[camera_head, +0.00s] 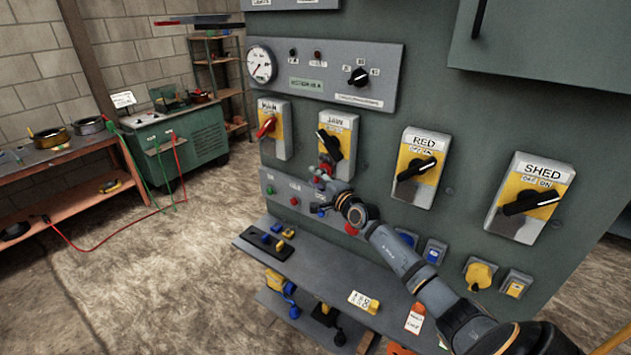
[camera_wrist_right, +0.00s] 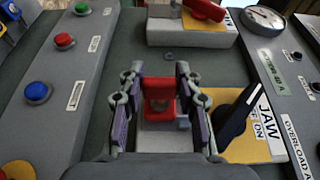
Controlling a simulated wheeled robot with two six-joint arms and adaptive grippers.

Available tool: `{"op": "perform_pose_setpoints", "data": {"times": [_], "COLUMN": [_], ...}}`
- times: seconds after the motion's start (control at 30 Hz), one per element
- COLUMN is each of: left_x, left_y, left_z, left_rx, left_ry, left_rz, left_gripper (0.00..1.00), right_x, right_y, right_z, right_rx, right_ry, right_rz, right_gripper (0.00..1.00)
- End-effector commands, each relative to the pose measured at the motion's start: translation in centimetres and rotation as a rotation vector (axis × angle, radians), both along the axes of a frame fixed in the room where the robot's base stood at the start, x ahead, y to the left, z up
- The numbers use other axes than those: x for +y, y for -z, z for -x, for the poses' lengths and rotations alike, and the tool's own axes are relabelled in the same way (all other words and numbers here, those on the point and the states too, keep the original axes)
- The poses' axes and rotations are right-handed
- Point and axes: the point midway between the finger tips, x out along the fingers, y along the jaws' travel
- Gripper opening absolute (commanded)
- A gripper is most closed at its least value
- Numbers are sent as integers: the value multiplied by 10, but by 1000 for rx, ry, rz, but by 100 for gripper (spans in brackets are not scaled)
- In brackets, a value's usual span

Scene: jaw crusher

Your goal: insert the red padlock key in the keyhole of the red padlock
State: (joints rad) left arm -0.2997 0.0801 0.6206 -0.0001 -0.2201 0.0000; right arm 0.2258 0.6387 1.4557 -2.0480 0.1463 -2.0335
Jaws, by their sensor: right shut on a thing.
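My right gripper (camera_wrist_right: 157,98) is shut in front of the panel, below and left of the JAW switch; it also shows in the head view (camera_head: 322,181). A red, squarish piece with a brownish middle (camera_wrist_right: 160,84) shows between its fingers. The red padlock and the red padlock key are hard to tell apart there, and the keyhole cannot be made out. In the head view a small red spot (camera_head: 327,158) shows just above the gripper, at the JAW switch's lower edge. My left gripper is not in view.
The JAW switch (camera_wrist_right: 236,118) is close to the right finger in the wrist view. The MAIN switch's red handle (camera_head: 266,127) is to the left in the head view. Below, a ledge (camera_head: 320,275) carries a black rack with blue pieces (camera_head: 266,242) and tags. Colored buttons line the panel.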

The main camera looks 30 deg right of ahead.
Motion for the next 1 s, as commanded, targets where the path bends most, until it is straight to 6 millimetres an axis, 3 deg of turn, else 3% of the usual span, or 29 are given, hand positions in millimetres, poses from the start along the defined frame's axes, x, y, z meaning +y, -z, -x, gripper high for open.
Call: {"op": "perform_pose_setpoints", "data": {"times": [0.4,0.43,0.6,1.0], "left_x": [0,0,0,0], "left_y": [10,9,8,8], "left_z": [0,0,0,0], "left_rx": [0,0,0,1], "left_ry": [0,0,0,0], "left_rz": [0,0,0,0], "left_gripper": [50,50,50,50], "right_x": [-6,-6,-6,-6], "right_y": [1,0,0,0], "right_z": [-2,-2,-2,-2], "right_rx": [1,1,1,1], "right_ry": [0,0,0,0], "right_rz": [1,1,0,0], "right_gripper": [15,37,60,60]}}
